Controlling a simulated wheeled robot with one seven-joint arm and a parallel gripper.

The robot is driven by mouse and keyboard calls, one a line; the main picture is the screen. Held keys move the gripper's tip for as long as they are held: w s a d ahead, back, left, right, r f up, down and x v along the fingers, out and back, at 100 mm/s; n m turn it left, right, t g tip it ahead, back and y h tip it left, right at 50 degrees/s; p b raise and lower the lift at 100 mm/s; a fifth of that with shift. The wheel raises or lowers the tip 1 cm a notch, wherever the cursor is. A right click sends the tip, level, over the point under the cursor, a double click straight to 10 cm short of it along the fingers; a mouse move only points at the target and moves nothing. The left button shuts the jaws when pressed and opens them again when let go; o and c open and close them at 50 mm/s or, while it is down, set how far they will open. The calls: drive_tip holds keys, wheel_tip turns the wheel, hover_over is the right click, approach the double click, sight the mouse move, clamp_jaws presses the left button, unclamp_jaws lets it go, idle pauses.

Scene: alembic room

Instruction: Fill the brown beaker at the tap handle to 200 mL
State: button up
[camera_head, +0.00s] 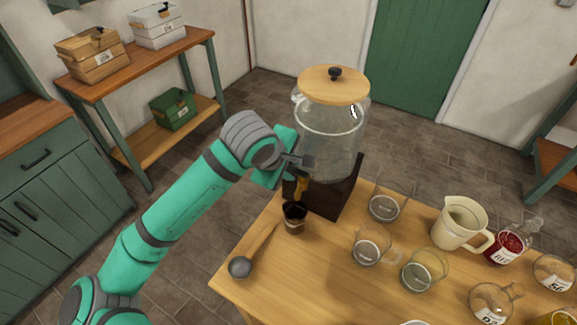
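The brown beaker (293,219) stands upright on the wooden table, right under the tap (302,187) of a large glass dispenser (335,135). It looks dark inside; I cannot read its marks or its fill level. The dispenser has a wooden lid with a black knob and rests on a dark stand (345,190). My gripper (304,162) is at the tap handle, just above the tap and beaker. The handle is mostly hidden by the gripper, and I cannot make out whether the fingers are shut on it.
A ladle (241,266) lies left of the beaker near the table's (310,275) edge. Several glass beakers (368,248), a cream jug (459,222) and a jar of red contents (507,246) stand to the right. Shelving with boxes (92,56) is at the back left.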

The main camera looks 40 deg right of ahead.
drive_tip(key=shift+c, duration=0.6)
clamp_jaws()
drive_tip(key=shift+s+n, duration=0.15)
drive_tip(key=shift+n, duration=0.25)
drive_tip(key=shift+a+n+t+y, duration=0.25)
drive_tip(key=shift+n+t+y, duration=0.15)
drive_tip(key=shift+n+t, duration=0.3)
drive_tip(key=shift+w+d+m+g+h, duration=0.1)
drive_tip(key=shift+d+m+g+h, duration=0.1)
drive_tip(key=shift+m+g, duration=0.25)
drive_tip(key=shift+w+d+m+g+h, duration=0.1)
drive_tip(key=shift+m+g+h, duration=0.15)
drive_tip(key=shift+m, duration=0.4)
